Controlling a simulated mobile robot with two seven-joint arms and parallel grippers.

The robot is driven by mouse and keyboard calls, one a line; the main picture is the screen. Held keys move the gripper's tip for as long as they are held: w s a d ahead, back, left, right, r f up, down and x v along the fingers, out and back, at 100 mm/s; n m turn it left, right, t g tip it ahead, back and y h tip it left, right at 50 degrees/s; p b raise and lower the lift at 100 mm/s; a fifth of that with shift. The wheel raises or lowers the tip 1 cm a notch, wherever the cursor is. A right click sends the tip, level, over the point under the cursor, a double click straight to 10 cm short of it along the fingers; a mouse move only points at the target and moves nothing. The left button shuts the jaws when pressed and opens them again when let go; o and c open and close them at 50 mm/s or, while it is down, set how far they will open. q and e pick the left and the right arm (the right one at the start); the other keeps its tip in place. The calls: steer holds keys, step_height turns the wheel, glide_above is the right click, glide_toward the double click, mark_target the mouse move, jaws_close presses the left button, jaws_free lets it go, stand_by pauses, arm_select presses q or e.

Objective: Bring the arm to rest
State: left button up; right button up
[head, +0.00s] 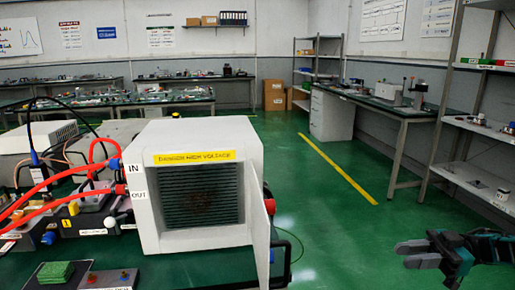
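My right gripper (412,255) is in the lower right of the head view, with its arm coming in from the right edge. It points left, over the green floor, well apart from the microwave generator. Its two dark fingers lie close together, and I cannot tell whether a gap remains between them. No object shows in it. My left arm and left gripper are not in view. The white microwave generator (206,136) stands on the bench at centre left, with a yellow high-voltage label, a dark grille front and a door (262,235) swung open on its right.
Red cables (50,188) run to the IN and OUT ports at the generator's left. A green block (55,272) lies at the bench's front left. A metal shelf (465,180) stands right, behind my gripper. The green floor (335,235) between bench and shelf is clear.

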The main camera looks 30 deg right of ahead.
steer(key=w+a+f+m+t+h, duration=0.2)
steer(key=w+a+f+m+t, duration=0.15)
steer(key=a+f, duration=0.7)
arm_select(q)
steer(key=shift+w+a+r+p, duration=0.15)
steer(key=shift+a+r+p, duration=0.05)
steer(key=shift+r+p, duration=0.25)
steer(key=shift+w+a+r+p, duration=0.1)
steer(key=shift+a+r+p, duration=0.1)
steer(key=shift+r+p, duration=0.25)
arm_select(e)
steer(key=s+a+f+m+h, duration=0.2)
steer(key=a+f+h, duration=0.3)
steer(key=a, duration=0.6)
steer(key=s+a+f+m+h, duration=0.1)
steer(key=a+f+m+h, duration=0.4)
steer(key=a, duration=0.6)
steer(key=shift+s+a+h, duration=0.4)
steer(key=shift+h, duration=0.8)
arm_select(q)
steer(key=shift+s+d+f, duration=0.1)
arm_select(e)
steer(key=shift+d, duration=0.1)
